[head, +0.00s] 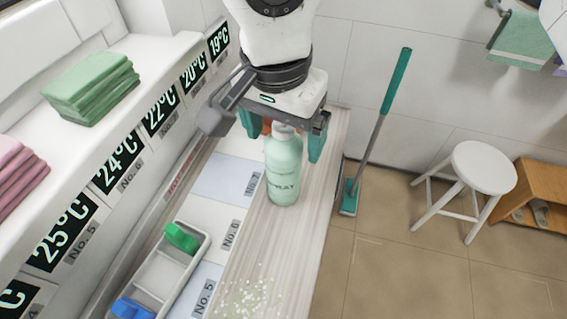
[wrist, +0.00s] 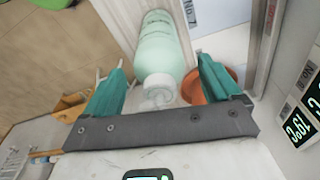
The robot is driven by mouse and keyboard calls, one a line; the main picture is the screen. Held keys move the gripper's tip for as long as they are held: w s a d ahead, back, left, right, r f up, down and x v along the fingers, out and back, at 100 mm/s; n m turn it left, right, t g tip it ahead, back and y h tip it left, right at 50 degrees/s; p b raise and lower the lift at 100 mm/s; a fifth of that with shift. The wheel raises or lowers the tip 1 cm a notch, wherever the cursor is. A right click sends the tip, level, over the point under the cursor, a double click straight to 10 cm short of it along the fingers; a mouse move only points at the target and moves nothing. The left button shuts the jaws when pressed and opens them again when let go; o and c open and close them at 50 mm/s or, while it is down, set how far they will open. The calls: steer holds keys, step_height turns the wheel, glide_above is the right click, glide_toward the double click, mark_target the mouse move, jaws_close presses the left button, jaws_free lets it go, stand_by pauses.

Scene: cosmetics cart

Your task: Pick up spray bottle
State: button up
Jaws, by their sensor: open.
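The spray bottle (head: 284,172) is pale green with a whitish top and printed "SPRAY" lettering. In the head view it stands on the light wood-grain counter (head: 262,262). My gripper (head: 283,140) is above and around its top, with teal fingers. In the wrist view the bottle (wrist: 164,52) shows between and beyond the two open fingers of my gripper (wrist: 163,82). There is a gap on both sides of the bottle's top, and nothing is held. The bottle's upper end is partly hidden by my gripper in the head view.
An orange-brown round object (wrist: 208,84) sits close beside the bottle, near one finger. A grey tray (head: 189,266) holds a green item (head: 181,237) and a blue item (head: 132,309). White specks (head: 246,296) lie on the counter. A wall shelf with folded green towels (head: 92,88) is left.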

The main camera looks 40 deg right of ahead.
jaws_close()
stand_by(0.9)
